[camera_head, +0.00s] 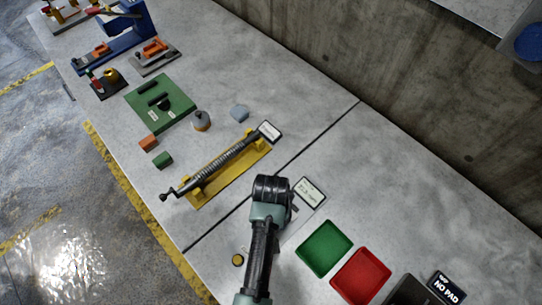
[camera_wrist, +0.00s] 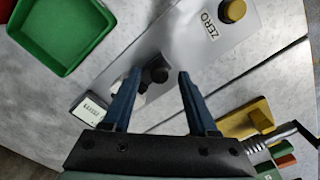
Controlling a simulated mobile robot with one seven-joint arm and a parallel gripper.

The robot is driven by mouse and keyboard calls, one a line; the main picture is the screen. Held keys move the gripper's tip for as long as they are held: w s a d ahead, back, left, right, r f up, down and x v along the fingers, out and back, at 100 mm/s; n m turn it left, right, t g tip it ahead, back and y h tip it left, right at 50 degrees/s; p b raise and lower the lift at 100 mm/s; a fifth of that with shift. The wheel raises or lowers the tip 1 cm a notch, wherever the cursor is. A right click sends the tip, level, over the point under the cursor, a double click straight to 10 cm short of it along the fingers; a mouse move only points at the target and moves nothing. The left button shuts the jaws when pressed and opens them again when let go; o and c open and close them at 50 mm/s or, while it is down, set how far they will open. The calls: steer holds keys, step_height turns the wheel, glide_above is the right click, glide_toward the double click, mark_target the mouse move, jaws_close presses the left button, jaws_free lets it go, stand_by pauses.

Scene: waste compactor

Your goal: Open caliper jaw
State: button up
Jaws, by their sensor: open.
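The caliper appears to be the flat grey plate (camera_wrist: 218,47) on the bench, with a ZERO label (camera_wrist: 209,24) and a round yellow button (camera_wrist: 233,10) at one end. A dark round knob or block (camera_wrist: 157,73) stands on it; I cannot tell whether this is the jaw. A small display card (camera_wrist: 90,108) lies at its other end. My gripper (camera_wrist: 160,72) is open, its two blue fingers on either side of the dark knob in the wrist view, contact unclear. In the head view my arm hides most of the plate; the yellow button (camera_head: 238,260) shows beside it.
A green tray (camera_head: 324,248) and a red tray (camera_head: 361,276) stand to the right of my arm. A yellow fixture with a long screw (camera_head: 222,161) lies to the left. A green board (camera_head: 160,103) and small blocks are farther left. A concrete wall backs the bench.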

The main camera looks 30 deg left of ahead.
steer(key=shift+f, duration=0.35)
steer(key=shift+c, duration=0.2)
jaws_close()
stand_by(1.0)
